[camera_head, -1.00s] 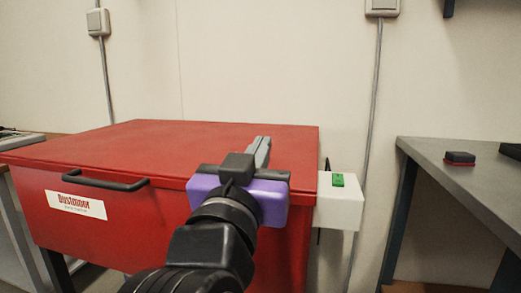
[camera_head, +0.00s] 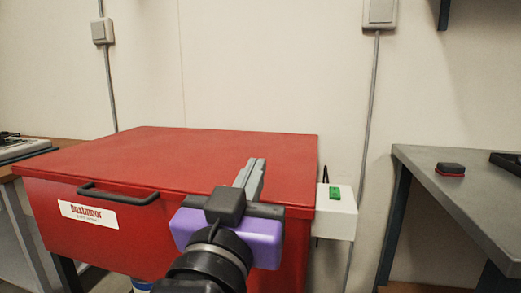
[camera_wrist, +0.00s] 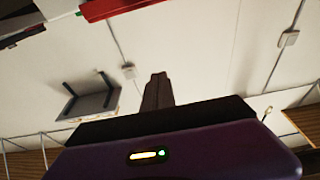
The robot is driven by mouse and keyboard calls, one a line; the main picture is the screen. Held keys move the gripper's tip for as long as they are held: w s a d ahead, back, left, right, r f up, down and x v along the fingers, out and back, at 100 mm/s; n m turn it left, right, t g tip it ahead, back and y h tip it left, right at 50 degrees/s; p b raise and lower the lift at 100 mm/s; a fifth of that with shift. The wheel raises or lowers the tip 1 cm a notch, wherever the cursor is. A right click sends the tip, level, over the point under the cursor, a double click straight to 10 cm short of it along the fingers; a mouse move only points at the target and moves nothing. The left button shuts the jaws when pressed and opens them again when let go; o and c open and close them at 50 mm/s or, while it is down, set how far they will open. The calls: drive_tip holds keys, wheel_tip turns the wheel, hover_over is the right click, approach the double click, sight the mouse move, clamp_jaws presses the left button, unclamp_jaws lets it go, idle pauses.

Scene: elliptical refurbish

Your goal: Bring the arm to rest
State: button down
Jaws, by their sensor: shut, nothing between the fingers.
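My gripper (camera_head: 252,177) shows in the head view in front of the red cabinet's lid, at its right part. Its grey fingers are together and hold nothing. Its body is purple and black, and my dark arm comes up from the bottom edge. In the wrist view my gripper's fingers (camera_wrist: 157,90) also show closed, pointing toward the pale wall, with the purple body below. Whether the fingers touch the lid cannot be told from the head view.
The red cabinet (camera_head: 110,165) with a black handle (camera_head: 118,194) fills the left and middle. A white box with a green switch (camera_head: 335,210) sits on its right side. A grey table (camera_head: 470,200) at right carries a small black and red block (camera_head: 450,169).

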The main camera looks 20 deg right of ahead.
drive_tip(key=a+n+t+y, duration=0.6)
drive_tip(key=a+n+y, duration=0.2)
drive_tip(key=a, duration=0.2)
drive_tip(key=s+a+f+n+g+y, duration=0.1)
drive_tip(key=s+f+n+y, duration=0.2)
drive_tip(key=f+y, duration=0.35)
drive_tip(key=s+f+n+y, duration=0.2)
drive_tip(key=f+n+y, duration=0.1)
drive_tip(key=f, duration=0.6)
drive_tip(key=s+d+f+m+g+h, duration=0.2)
drive_tip(key=s+d+f, duration=0.3)
drive_tip(key=s+f, duration=0.3)
drive_tip(key=s+d+f+m+g+h, duration=0.1)
drive_tip(key=s+d+f+m+g, duration=0.1)
drive_tip(key=s+d+f, duration=0.7)
drive_tip(key=s+d+f+m+g+h, duration=0.25)
drive_tip(key=s+f, duration=0.25)
drive_tip(key=s, duration=0.6)
wheel_tip(320, 180, up, 28)
drive_tip(key=p, duration=2.8)
drive_tip(key=shift+s, duration=0.15)
drive_tip(key=shift+r, duration=0.1)
